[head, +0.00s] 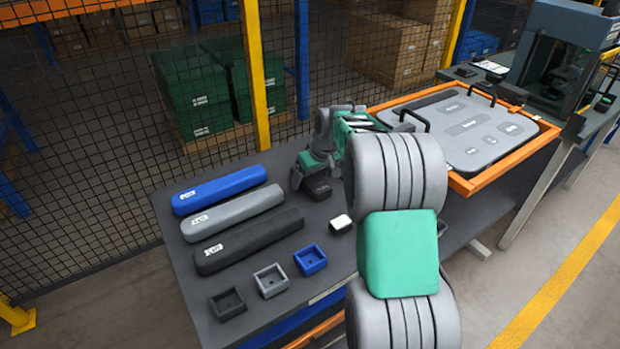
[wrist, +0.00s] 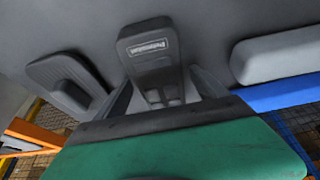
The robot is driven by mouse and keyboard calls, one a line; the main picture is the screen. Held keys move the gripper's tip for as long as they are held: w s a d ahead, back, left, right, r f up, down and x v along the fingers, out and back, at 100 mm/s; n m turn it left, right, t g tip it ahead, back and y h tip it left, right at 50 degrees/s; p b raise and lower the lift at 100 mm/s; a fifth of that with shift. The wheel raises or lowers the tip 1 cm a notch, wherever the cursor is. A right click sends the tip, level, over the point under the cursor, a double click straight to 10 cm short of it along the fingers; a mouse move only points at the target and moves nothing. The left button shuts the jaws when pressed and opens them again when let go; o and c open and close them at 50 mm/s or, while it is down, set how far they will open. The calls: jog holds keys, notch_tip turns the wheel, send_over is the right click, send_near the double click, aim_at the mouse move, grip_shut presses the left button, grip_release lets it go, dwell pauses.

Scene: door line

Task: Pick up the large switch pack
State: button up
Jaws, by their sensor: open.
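A dark switch pack (wrist: 150,50) with a pale label lies on the grey table in the wrist view; it appears to be the large one. The gripper is open, and I cannot tell whether a finger touches the pack. In the head view my gripper (head: 312,180) is low over the table beside the long bars. A dark block (head: 318,190) shows just below it, partly covered.
Blue (head: 225,188), grey (head: 233,212) and black (head: 250,240) bars lie left. Several small open boxes (head: 270,281) and a white-topped piece (head: 340,222) are nearer. An orange-framed tray (head: 510,165) is right, mesh fence behind. A dark plate (wrist: 68,85) lies beside the pack.

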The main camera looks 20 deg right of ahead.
jog(key=shift+f, duration=0.15)
dwell(0.3)
jog(key=shift+c, duration=0.4)
jog(key=c, duration=1.5)
